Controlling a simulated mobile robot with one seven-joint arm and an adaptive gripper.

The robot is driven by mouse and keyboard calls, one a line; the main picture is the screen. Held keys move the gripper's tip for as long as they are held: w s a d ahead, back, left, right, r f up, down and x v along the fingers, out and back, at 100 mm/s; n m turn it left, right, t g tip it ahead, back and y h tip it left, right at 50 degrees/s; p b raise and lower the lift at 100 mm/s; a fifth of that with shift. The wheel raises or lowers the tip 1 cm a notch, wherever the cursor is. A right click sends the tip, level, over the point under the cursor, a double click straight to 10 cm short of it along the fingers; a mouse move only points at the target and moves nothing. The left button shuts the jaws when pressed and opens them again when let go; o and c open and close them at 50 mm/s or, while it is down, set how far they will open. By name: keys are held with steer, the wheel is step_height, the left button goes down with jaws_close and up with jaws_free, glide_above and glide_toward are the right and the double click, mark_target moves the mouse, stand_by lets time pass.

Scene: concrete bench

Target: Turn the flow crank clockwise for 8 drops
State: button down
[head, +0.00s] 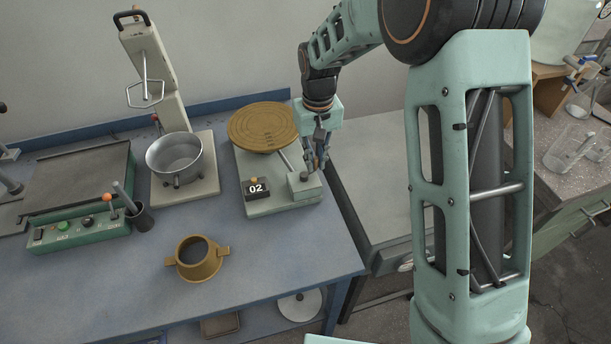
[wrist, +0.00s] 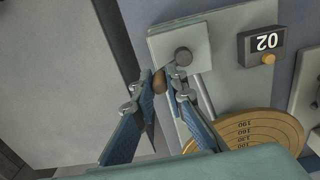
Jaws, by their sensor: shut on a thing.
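The flow table has a round brass disc (head: 262,127) with ring markings on a pale green base (head: 285,206). The disc also shows in the wrist view (wrist: 262,133). A black counter box (head: 257,188) on the base reads 02. The crank's dark round hub (wrist: 183,56) sits on a square block (head: 304,185) at the base's right end. My gripper (head: 318,163) is at this block, pointing down. In the wrist view it is shut on the crank's brown handle (wrist: 158,83), beside the hub; the fingers partly hide the handle.
A metal bowl (head: 174,157) on a mixer stands left of the flow table. A brass mould (head: 198,259) stands in front on the blue bench. A green-fronted device (head: 80,229) is at far left. The bench's right edge is close to the flow table.

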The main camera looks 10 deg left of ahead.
mark_target(317, 187)
steer(key=shift+s+d+f, duration=0.25)
steer(key=shift+s+d, duration=0.15)
steer(key=shift+s, duration=0.2)
steer(key=shift+s+d+f, duration=0.2)
steer(key=shift+s+d, duration=0.2)
steer(key=shift+s, duration=0.2)
steer(key=shift+s+a+b, duration=0.2)
steer(key=shift+s+b, duration=0.2)
steer(key=shift+s, duration=0.7)
steer(key=shift+s+a+r, duration=0.1)
steer(key=shift+s+a, duration=0.3)
steer(key=shift+a, duration=0.2)
steer(key=shift+s+a+r, duration=0.1)
steer(key=shift+s+a, duration=0.3)
steer(key=shift+a, duration=0.2)
steer(key=shift+w, duration=0.1)
